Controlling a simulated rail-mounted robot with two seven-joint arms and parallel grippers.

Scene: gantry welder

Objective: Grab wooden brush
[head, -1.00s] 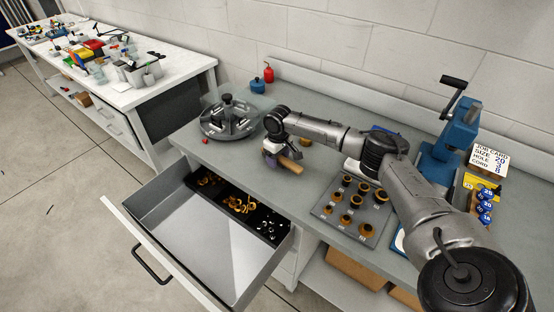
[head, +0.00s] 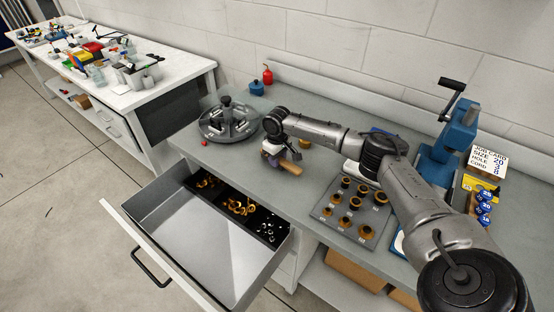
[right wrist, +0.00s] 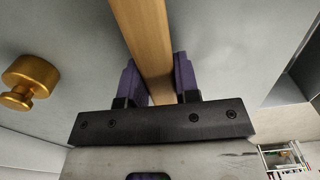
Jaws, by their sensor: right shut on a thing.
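The wooden brush (head: 290,167) is at the middle of the grey workbench, beside the open drawer. Its light wooden handle (right wrist: 146,35) runs between the two purple fingers in the right wrist view. My right gripper (head: 273,160) is shut on the handle, and it also shows in the right wrist view (right wrist: 160,85). The brush's bristles are not visible. I cannot tell whether the brush touches the bench. My left gripper is not in view.
An open drawer (head: 190,245) with a black parts tray juts out in front. A round grey carousel (head: 228,140) stands left of the gripper. A board of brass-coloured knobs (head: 345,232) and a blue press (head: 447,150) are on the right. A brass knob (right wrist: 30,80) shows in the wrist view.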

